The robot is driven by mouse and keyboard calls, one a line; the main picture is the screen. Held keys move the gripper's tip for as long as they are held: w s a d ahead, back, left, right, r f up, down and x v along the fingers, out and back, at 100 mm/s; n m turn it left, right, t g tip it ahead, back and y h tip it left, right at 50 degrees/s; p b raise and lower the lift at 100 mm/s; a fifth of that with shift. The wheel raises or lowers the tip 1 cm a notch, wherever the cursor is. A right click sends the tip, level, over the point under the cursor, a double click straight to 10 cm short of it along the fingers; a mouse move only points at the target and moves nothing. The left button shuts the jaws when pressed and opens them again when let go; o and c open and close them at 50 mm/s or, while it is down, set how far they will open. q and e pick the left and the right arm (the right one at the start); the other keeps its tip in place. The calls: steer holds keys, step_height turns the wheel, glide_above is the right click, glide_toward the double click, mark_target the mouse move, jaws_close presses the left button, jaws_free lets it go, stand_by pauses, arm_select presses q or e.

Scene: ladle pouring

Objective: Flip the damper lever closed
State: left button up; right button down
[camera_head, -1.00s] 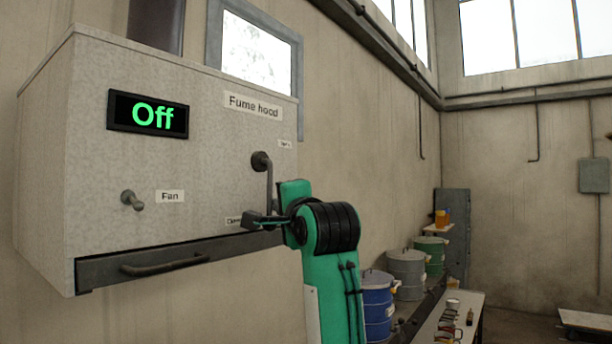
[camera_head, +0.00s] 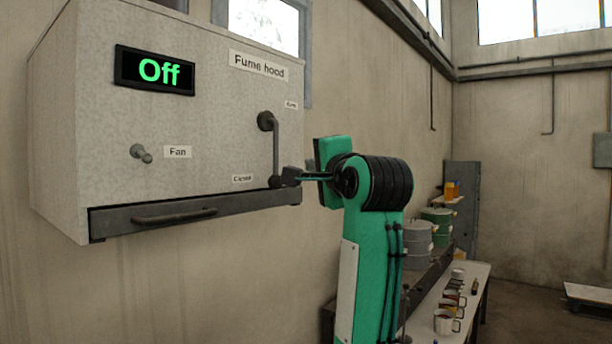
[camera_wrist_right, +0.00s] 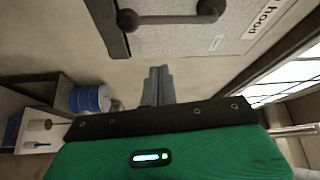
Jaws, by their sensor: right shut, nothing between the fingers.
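The damper lever (camera_head: 276,150) is a dark grey bent handle on the fume hood front. Its pivot is at the top and its arm hangs straight down, the knob end just right of the "Closed" label (camera_head: 242,178). In the right wrist view the lever (camera_wrist_right: 172,19) crosses the top. My right gripper (camera_head: 290,176) is just right of the knob in the head view. In the wrist view its fingers (camera_wrist_right: 158,72) are together and empty, with a visible gap to the knob. My left gripper is not in view.
The fume hood (camera_head: 90,130) carries an "Off" display (camera_head: 155,71), a fan switch (camera_head: 140,153) and a dark drawer-like strip with a handle (camera_head: 175,216) below. A bench (camera_head: 480,285) with several mugs and drums stands behind my right arm.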

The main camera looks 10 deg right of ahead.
steer(key=s, duration=0.2)
steer(key=shift+s+d, duration=0.3)
